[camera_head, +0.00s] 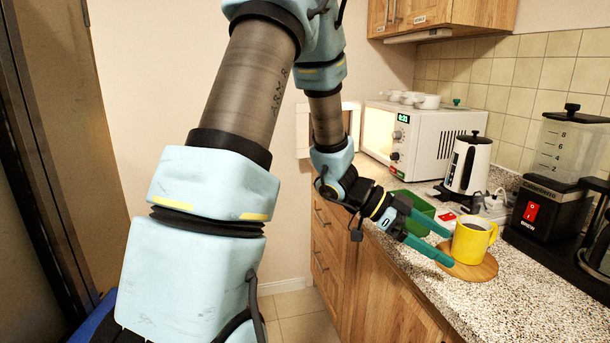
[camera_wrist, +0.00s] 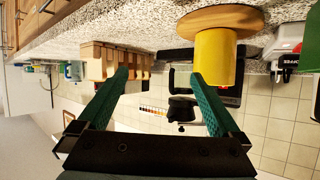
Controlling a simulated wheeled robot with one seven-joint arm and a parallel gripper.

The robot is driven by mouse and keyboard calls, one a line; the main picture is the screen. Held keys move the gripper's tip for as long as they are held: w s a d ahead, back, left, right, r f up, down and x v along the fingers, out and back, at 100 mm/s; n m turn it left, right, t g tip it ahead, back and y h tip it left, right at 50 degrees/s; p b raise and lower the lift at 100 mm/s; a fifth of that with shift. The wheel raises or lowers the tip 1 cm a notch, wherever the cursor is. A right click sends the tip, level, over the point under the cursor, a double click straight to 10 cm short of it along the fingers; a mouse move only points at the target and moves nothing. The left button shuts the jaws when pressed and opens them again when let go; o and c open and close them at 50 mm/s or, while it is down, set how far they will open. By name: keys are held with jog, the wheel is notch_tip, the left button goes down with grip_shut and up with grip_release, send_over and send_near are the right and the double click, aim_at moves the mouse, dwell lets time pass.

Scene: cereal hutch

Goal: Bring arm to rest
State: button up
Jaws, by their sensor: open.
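My gripper (camera_head: 449,250) is open and empty over the counter's front edge, its two green fingers apart. A yellow mug (camera_head: 469,243) with dark liquid stands upright on a round wooden board (camera_head: 486,269), just beyond the fingertips. In the wrist view, which is upside down, the gripper (camera_wrist: 160,76) shows with nothing between its fingers. The mug (camera_wrist: 215,55) appears there to the right, partly behind the right finger. My arm reaches across the head view from the upper middle.
A microwave (camera_head: 433,147) with its door (camera_head: 309,130) open stands at the back. A white kettle (camera_head: 467,166), a green bin (camera_head: 421,207) and a black coffee machine (camera_head: 545,208) stand on the speckled counter (camera_head: 530,300). Free floor (camera_head: 297,304) shows left of the wooden drawers.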

jog(key=w+a+n+t+y, duration=0.1)
jog(key=w+a+n+t, duration=0.35)
jog(key=w+t, duration=0.35)
jog(key=w+a+n+t+y, duration=0.3)
jog(key=w+a+n+y, duration=0.3)
jog(key=a, duration=0.6)
jog(key=s+a+f+n+y, duration=0.2)
jog(key=a+n+y, duration=0.25)
jog(key=a, duration=0.55)
jog(key=s+a+n+g, duration=0.5)
jog(key=s+n, duration=0.1)
jog(key=s, duration=0.5)
jog(key=shift+s+a+f, duration=0.15)
jog(key=shift+a+f, duration=0.05)
